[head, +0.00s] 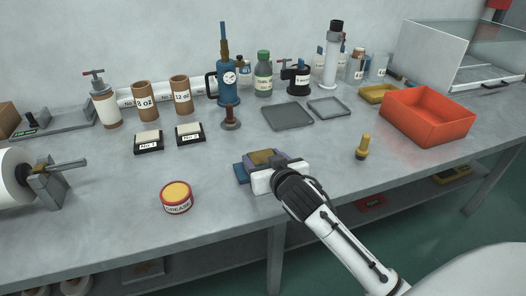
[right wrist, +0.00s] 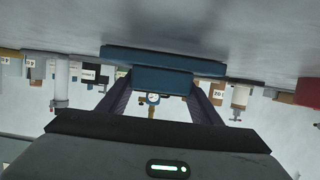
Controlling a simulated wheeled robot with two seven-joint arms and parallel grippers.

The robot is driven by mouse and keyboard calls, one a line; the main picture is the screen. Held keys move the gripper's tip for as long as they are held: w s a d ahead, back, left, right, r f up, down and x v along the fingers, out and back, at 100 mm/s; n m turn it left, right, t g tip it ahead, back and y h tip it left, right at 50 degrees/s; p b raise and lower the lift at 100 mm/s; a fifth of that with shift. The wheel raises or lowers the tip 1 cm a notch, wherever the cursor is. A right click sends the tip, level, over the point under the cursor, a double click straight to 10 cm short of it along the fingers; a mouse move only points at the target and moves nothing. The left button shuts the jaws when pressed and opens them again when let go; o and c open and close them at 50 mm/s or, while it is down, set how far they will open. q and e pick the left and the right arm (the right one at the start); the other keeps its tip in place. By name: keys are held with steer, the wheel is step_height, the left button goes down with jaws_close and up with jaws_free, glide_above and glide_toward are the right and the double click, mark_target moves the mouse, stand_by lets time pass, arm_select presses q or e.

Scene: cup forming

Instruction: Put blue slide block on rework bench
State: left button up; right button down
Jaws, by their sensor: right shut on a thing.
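The blue slide block (head: 241,173) is at the middle front of the bench, partly hidden by my right gripper. In the right wrist view, its narrower blue part (right wrist: 162,80) sits between my fingers and its wider part shows beyond. My right gripper (head: 264,160) is shut on it, with purple-grey fingers; a tan patch shows between them in the head view. The block is at or just above the grey bench top (head: 225,225); I cannot tell if it touches. My left gripper is not in view.
A grease tin (head: 176,197) stands left of the block and a brass plunger-like piece (head: 363,147) to the right. Two labelled black blocks (head: 148,142), a dark tray (head: 288,116) and an orange bin (head: 428,114) stand farther back. The bench is clear around the block.

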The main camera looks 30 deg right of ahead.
steer(key=shift+w+r, duration=0.1)
steer(key=shift+r, duration=0.2)
steer(key=c, duration=1)
jaws_free()
steer(key=shift+f, duration=0.45)
steer(key=o, duration=0.4)
steer(key=shift+r, duration=0.2)
steer(key=v, duration=1.2)
